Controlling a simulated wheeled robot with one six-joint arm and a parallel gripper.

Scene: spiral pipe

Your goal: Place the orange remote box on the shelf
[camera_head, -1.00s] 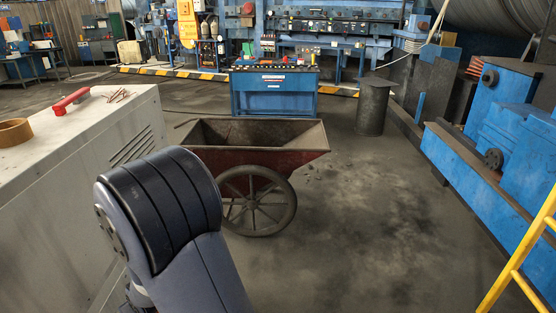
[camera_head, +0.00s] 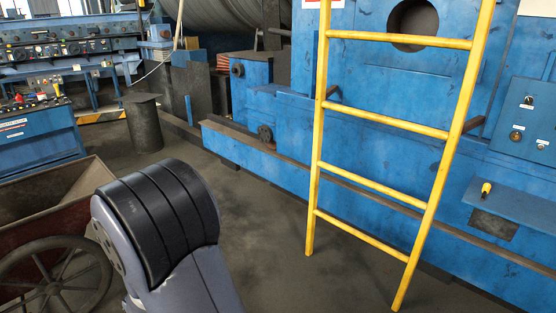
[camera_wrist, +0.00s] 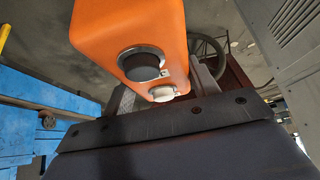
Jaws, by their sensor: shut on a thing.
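The orange remote box (camera_wrist: 130,30) fills the top middle of the wrist view. It has a round dark knob and a white knob at its near end. My gripper (camera_wrist: 165,88) is shut on the box; its grey fingers show only partly beside it, and the dark wrist housing covers the lower part of the view. The head view shows my arm, but neither the gripper nor the box. A blue shelf (camera_head: 530,205) sticks out from the blue machine at the right of the head view, with a small yellow and black item (camera_head: 486,190) on it.
A yellow ladder (camera_head: 384,188) leans in front of the blue machine (camera_head: 375,95), left of the shelf. A rusty red wheelbarrow (camera_head: 50,200) stands at the lower left. A dark drum (camera_head: 145,125) stands behind it.

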